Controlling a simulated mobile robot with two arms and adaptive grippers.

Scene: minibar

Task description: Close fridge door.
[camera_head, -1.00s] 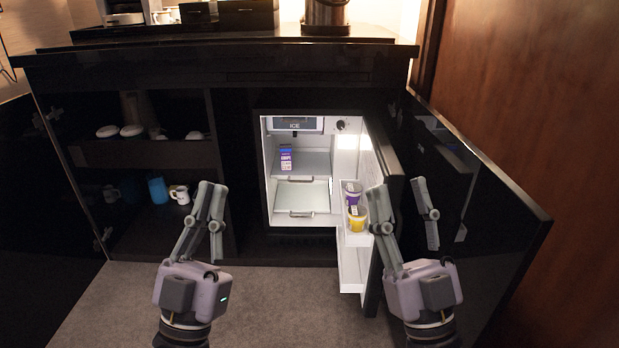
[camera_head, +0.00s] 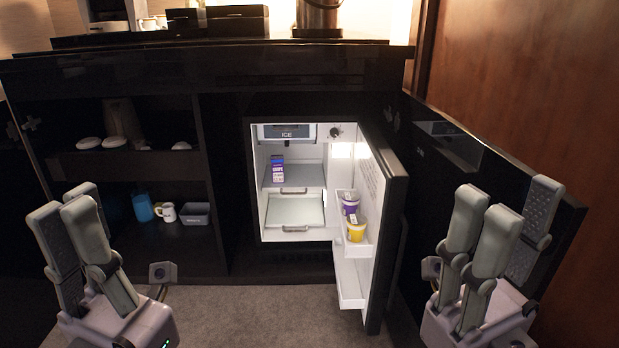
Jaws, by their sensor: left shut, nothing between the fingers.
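The fridge door (camera_head: 391,235) stands open, hinged on the right side of the lit fridge (camera_head: 255,190). Its white inner face and shelves show, with a purple cup (camera_head: 349,203) and a yellow cup (camera_head: 356,229) in the door shelf. My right gripper (camera_head: 508,203) is open and empty, to the right of the fridge door and apart from it in the picture. My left gripper (camera_head: 66,207) is shut and empty at the far left, well away from the door.
A dark cabinet door (camera_head: 560,225) stands open behind my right gripper. The left cabinet holds a blue cup (camera_head: 143,207), a white mug (camera_head: 166,212) and a grey container (camera_head: 196,214). Inside the fridge is a purple carton (camera_head: 277,169). Carpet (camera_head: 270,315) is clear in front.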

